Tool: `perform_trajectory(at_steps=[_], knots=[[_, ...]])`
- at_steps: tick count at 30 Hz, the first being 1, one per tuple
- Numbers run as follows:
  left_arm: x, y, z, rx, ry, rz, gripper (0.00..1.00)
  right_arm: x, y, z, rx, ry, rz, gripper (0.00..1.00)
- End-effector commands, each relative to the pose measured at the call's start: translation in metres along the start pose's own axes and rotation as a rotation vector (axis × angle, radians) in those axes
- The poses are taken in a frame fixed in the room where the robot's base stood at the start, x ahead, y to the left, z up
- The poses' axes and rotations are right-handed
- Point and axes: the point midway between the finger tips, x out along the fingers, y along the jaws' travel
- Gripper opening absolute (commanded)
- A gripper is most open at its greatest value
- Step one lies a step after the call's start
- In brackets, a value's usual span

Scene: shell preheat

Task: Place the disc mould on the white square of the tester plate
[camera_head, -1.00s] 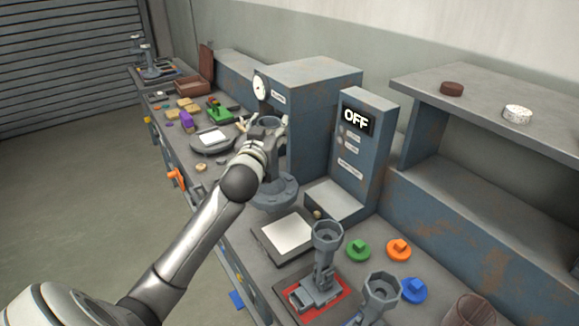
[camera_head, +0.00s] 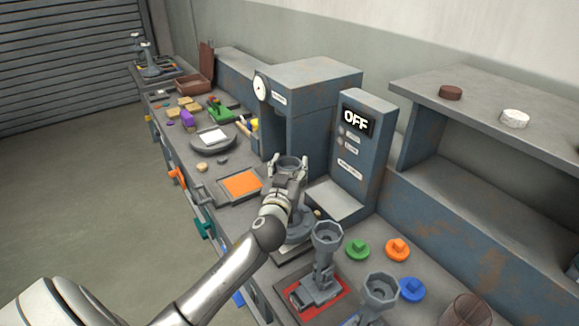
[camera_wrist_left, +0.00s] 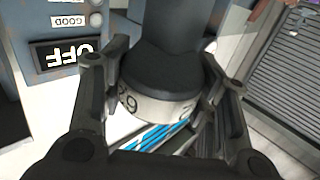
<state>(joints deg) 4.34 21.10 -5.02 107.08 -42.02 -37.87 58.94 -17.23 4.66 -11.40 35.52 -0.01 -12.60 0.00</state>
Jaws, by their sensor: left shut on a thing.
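The disc mould (camera_head: 297,227) is grey, with a cup on top and a round base. My left gripper (camera_head: 289,172) is shut on its upper part, fingers on both sides of the cup. The mould looks upright, its base over the tester plate (camera_head: 290,252) in front of the OFF box. The base and my arm cover most of the white square. Whether the base touches the plate, I cannot tell. In the left wrist view my dark fingers flank a dark rounded form with a pale marked rim, which I cannot identify surely. My right gripper is not in view.
The OFF box (camera_head: 358,150) stands close on the right. Another grey mould (camera_head: 322,270) stands on a red plate just in front. An orange square plate (camera_head: 240,183) lies to the left. Green (camera_head: 358,249), orange (camera_head: 398,249) and blue (camera_head: 412,290) pieces lie to the right.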

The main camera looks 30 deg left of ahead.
Motion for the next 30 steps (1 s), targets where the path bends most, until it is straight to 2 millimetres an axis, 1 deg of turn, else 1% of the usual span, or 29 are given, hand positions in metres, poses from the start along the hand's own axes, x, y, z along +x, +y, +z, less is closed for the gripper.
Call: perform_trajectory(at_steps=[6, 9, 10, 14, 26, 30], knots=[[0.0, 0.0, -0.002, -0.001, 0.005, 0.001, 0.0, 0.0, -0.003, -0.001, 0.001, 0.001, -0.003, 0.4], [0.0, 0.0, 0.002, -0.002, 0.005, 0.001, 0.0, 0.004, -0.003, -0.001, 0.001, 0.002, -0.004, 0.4], [0.0, 0.0, 0.002, -0.001, 0.001, 0.001, 0.58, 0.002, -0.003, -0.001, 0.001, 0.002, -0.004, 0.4], [0.0, 0.0, 0.002, -0.001, 0.0, 0.001, 0.74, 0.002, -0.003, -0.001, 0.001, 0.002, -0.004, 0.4], [0.0, 0.0, -0.001, 0.0, 0.001, 0.001, 0.76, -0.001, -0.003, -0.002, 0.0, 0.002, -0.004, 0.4], [-0.012, 0.001, 0.003, -0.002, -0.001, 0.002, 0.76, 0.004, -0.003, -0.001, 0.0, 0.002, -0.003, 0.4]])
